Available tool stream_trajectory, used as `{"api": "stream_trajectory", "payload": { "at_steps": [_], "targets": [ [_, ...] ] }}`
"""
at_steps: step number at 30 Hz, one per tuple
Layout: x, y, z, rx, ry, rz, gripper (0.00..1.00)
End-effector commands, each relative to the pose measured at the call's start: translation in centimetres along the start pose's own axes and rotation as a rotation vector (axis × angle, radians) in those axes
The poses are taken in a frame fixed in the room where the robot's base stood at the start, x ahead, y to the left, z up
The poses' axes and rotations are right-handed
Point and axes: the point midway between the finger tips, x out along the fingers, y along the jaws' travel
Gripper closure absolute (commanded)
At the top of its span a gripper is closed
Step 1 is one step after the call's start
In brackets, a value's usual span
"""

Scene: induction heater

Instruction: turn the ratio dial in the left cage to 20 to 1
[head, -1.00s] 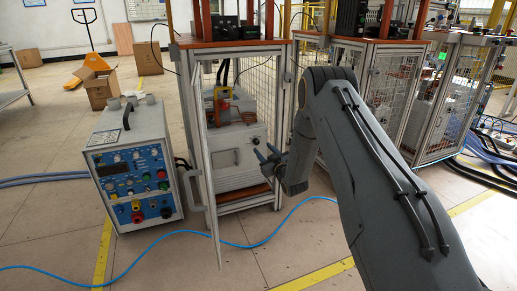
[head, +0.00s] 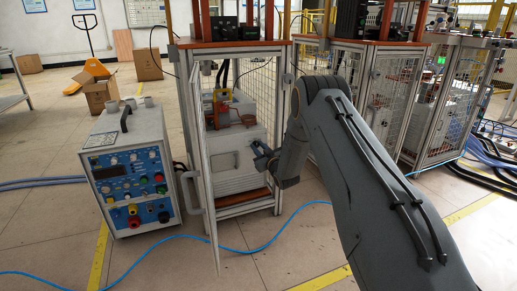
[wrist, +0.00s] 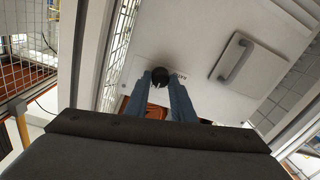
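The left cage (head: 283,100) stands with its door (head: 204,170) swung open toward me. Inside is a light grey box (head: 222,160), whose front panel fills much of the wrist view (wrist: 190,45). A round black dial (wrist: 160,73) shows on this panel, with small printed marks to its right that I cannot read clearly. My gripper (head: 260,156) is at the cage opening, in front of the panel. In the wrist view its two blue fingers (wrist: 161,80) are apart, with the dial between their tips. Whether they touch it is unclear. The dial's pointer is not readable.
A blue-panelled control unit (head: 132,172) stands left of the open door. The cage's frame post and mesh are close beside my gripper. Other cages (head: 400,95) stand to the right. A blue cable (head: 150,262) runs across the floor in front.

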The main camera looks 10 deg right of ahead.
Motion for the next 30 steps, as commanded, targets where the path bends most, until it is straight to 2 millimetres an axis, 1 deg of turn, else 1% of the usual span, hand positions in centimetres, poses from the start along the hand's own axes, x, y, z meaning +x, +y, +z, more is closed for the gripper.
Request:
{"api": "stream_trajectory", "payload": {
  "at_steps": [7, 13, 30],
  "targets": [
    [-0.03, -0.01, 0.0, 0.017, 0.0, 0.0, 1.0],
    [-0.06, 0.0, -0.04, 0.099, 0.004, 0.0, 1.0],
    [-0.07, 0.05, 0.09, 0.559, 0.02, 0.005, 1.0]
  ]
}}
